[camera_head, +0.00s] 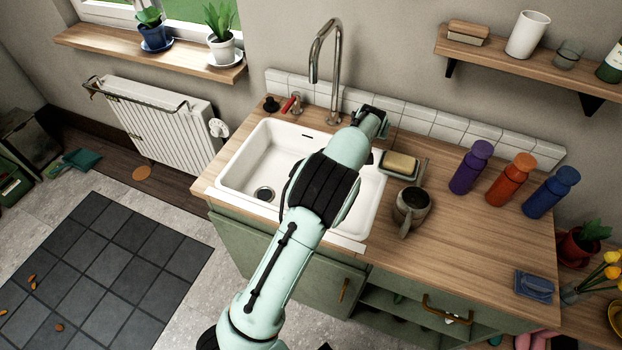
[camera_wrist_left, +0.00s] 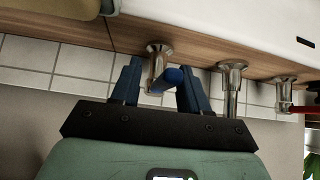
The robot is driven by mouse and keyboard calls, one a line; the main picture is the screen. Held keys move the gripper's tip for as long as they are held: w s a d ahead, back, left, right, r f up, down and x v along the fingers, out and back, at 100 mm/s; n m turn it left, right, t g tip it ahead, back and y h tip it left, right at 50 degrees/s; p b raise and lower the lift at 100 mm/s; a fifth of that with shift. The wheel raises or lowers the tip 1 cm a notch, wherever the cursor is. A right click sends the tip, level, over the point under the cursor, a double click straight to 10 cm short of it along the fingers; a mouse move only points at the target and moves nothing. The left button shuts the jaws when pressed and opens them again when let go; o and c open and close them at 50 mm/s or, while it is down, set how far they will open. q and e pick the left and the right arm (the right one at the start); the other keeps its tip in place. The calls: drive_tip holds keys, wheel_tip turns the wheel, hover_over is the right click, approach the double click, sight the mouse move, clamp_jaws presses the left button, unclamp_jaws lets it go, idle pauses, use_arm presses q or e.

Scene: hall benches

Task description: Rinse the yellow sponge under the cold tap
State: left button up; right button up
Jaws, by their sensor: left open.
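The yellow sponge (camera_head: 400,162) lies on a small dark dish (camera_head: 386,170) right of the white sink (camera_head: 240,165); a yellowish edge, likely the sponge, shows top left in the wrist view (camera_wrist_left: 70,8). The tall metal spout (camera_head: 336,65) stands behind the sink; no water shows. The cold tap with its blue lever (camera_wrist_left: 173,78) is in the wrist view, hidden by my arm in the head view. My left gripper (camera_wrist_left: 160,88) is open, its two fingers either side of the blue lever; contact is unclear. My right gripper is out of view.
The red-handled tap (camera_head: 291,104) stands left of the spout. A mug (camera_head: 411,208) stands near the dish. Purple (camera_head: 471,167), orange (camera_head: 511,180) and blue (camera_head: 551,192) bottles stand farther right. The front right worktop is mostly clear.

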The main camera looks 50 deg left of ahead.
use_arm(q)
drive_tip(key=shift+r+p, duration=2.1)
drive_tip(key=shift+r, duration=1.5)
drive_tip(key=shift+f, duration=0.1)
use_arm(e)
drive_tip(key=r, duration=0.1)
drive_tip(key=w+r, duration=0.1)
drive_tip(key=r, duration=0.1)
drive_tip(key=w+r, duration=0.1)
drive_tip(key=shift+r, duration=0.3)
